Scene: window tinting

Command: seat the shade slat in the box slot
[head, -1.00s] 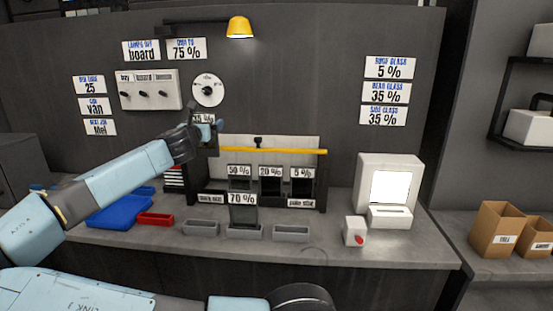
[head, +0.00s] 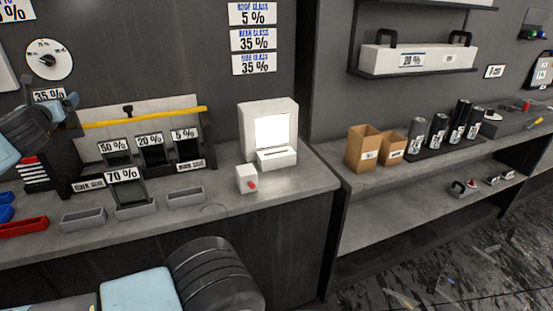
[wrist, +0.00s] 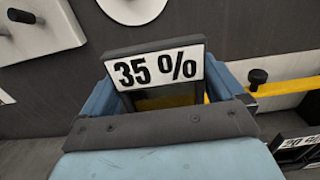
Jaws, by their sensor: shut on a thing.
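My gripper (wrist: 165,85) is shut on the 35 % shade slat (wrist: 157,66), a dark-framed piece with a white label, seen between the blue fingers in the wrist view. In the head view the slat's label (head: 48,95) shows at the left, beside the end of the yellow bar and above the counter. The white box (head: 268,122) stands right of the rack on the counter, with a bright lit panel. A lower front part with a dark slot line (head: 276,157) juts from it. The slat is well left of this box and apart from it.
Slats marked 50 % (head: 115,147), 20 % (head: 150,141) and 5 % (head: 185,135) stand in a rack below the yellow bar (head: 145,117). A 70 % slat (head: 125,178) stands in front. A small white block with a red button (head: 247,179) sits before the box.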

